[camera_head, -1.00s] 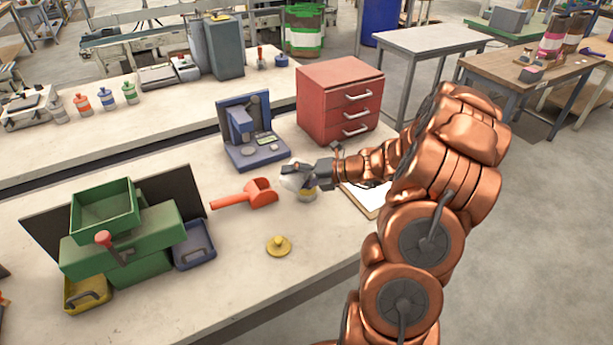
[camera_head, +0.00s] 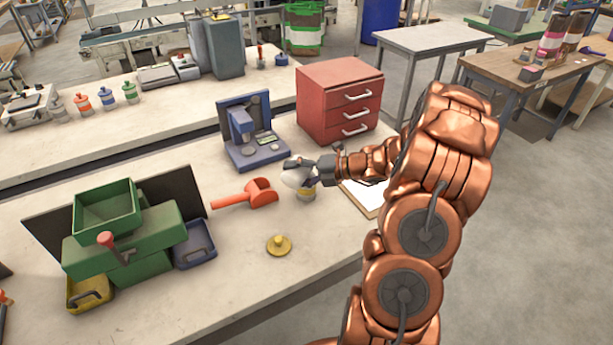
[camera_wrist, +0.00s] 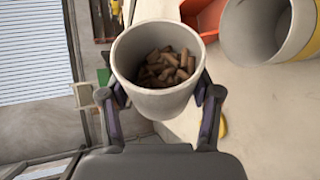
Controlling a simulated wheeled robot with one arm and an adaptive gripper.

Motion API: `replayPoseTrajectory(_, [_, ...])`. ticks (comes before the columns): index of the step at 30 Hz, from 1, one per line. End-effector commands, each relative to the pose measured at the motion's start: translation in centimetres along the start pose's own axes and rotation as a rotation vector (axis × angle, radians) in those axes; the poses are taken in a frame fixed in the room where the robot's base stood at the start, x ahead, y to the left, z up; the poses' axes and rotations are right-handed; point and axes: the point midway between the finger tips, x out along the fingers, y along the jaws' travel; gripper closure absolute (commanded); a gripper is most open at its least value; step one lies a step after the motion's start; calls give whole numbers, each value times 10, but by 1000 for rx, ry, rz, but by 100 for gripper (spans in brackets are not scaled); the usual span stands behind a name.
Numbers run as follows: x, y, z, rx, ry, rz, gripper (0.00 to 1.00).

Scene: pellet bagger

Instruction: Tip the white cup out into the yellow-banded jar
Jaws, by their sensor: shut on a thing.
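My gripper (camera_head: 304,170) is shut on the white cup (camera_head: 293,180), held at the yellow-banded jar. In the wrist view the cup (camera_wrist: 155,97) sits between the two fingers (camera_wrist: 158,100), with brown pellets (camera_wrist: 166,68) inside it. The yellow-banded jar (camera_head: 307,194) stands on the bench, partly hidden by the cup and gripper. In the wrist view the jar (camera_wrist: 235,45) is just right of the cup, its mouth open and its yellow band at the right edge. The cup's rim is beside the jar's mouth there, with a small gap.
A red scoop (camera_head: 262,192) lies left of the jar. A yellow knobbed lid (camera_head: 279,246) lies nearer the front edge. A blue device (camera_head: 243,138) and a red drawer unit (camera_head: 338,98) stand behind. A clipboard (camera_head: 365,197) lies to the right.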

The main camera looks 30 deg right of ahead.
Motion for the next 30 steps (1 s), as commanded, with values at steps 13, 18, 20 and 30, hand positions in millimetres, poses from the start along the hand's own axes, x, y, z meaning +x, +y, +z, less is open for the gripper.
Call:
replayPoseTrajectory(13, [-3,5,4,54,16,21,75])
replayPoseTrajectory(18, [-4,6,5,74,22,30,75])
replayPoseTrajectory(20, [-4,6,6,81,24,33,75])
replayPoseTrajectory(30, [-4,7,6,121,36,50,75])
